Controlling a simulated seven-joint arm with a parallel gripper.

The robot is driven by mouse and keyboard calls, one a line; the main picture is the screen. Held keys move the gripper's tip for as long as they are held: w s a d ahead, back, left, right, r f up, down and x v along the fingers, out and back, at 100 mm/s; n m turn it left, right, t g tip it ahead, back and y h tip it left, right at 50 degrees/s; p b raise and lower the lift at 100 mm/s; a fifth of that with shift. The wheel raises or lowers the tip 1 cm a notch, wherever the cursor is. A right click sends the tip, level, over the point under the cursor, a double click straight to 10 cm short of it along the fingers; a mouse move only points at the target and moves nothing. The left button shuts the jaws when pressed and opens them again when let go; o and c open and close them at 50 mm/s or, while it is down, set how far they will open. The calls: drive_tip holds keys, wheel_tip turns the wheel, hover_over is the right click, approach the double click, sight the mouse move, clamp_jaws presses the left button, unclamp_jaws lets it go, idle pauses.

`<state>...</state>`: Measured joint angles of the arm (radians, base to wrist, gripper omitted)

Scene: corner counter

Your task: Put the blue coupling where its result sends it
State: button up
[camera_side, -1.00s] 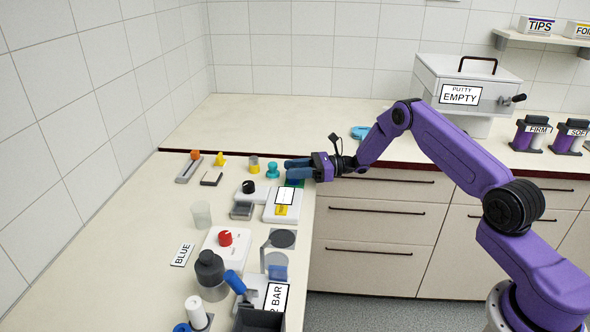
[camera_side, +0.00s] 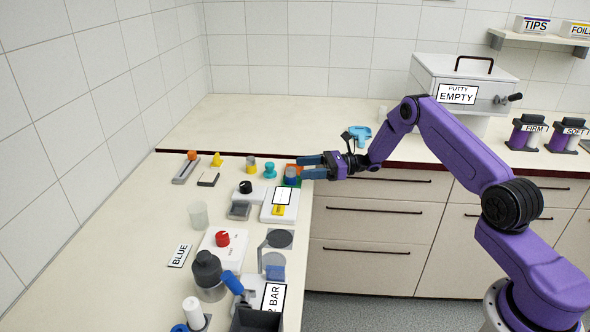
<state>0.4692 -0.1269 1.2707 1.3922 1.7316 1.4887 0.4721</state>
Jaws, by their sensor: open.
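My gripper (camera_side: 312,168) is open, its two blue fingers pointing left at the counter's right edge. The fingertips are close beside a small orange and green item (camera_side: 292,174); I cannot tell whether they touch it. I cannot tell for sure which thing is the blue coupling. A light-blue piece (camera_side: 360,133) lies on the back counter behind my arm. A teal piece (camera_side: 270,170) stands left of the orange and green item. A BLUE label card (camera_side: 180,255) lies at the left. A display reads 2 BAR (camera_side: 273,297), its left part hidden.
A white device with a red knob (camera_side: 222,240), a dark bottle (camera_side: 208,275) and a blue handle (camera_side: 232,282) crowd the front.

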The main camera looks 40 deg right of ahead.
drive_tip(key=v, duration=0.7)
drive_tip(key=s+a+r+n+g, duration=0.2)
drive_tip(key=s+a+n+g, duration=0.15)
drive_tip(key=a, duration=0.25)
drive_tip(key=s+a+r+n+g, duration=0.2)
drive_tip(key=a+n+g, duration=0.15)
drive_tip(key=a, duration=0.25)
drive_tip(key=s+a+r+n+g+h, duration=0.4)
drive_tip(key=s+a+n+g+h, duration=0.4)
drive_tip(key=s, duration=0.6)
drive_tip(key=s+d+r+n+t+h, duration=0.2)
drive_tip(key=s+n+t+h, duration=0.1)
drive_tip(key=s+n, duration=0.7)
drive_tip(key=s+d+r+n+t+h, duration=0.1)
drive_tip(key=s+d+n+t+h, duration=0.2)
drive_tip(key=s+n, duration=0.8)
drive_tip(key=shift+s+r+n+h, duration=0.35)
drive_tip(key=shift+s+h, duration=0.25)
drive_tip(key=shift+s, duration=0.55)
drive_tip(key=shift+d, duration=0.1)
